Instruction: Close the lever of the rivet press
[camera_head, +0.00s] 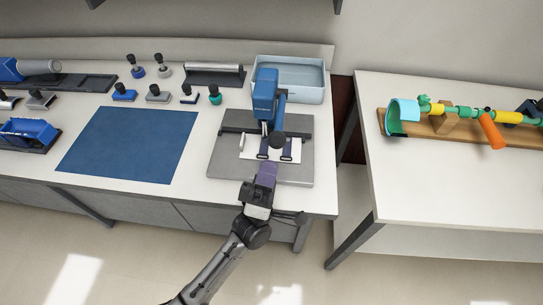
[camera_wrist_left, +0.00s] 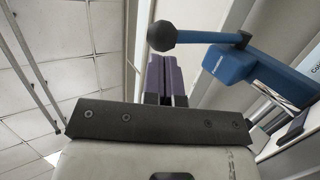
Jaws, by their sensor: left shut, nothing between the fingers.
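The blue rivet press (camera_head: 264,93) stands on a grey base plate (camera_head: 232,165) near the front right of the left bench. Its lever ends in a black ball knob (camera_head: 278,139), which points toward the bench's front. In the left wrist view the blue lever (camera_wrist_left: 207,37) runs from the press body (camera_wrist_left: 255,72) to the black ball knob (camera_wrist_left: 162,36). My left gripper (camera_head: 267,165) has purple fingers, shut and empty, just in front of the knob. The fingertips (camera_wrist_left: 163,62) appear just short of the knob; I cannot tell whether they touch. My right gripper is not in view.
A white plate with two dark clamps (camera_head: 286,154) lies under the press. A light blue bin (camera_head: 307,82) stands behind. Stamps and a blue mat (camera_head: 130,143) lie to the left. A gap separates the second table (camera_head: 440,180), which carries a coloured pipe assembly (camera_head: 488,128).

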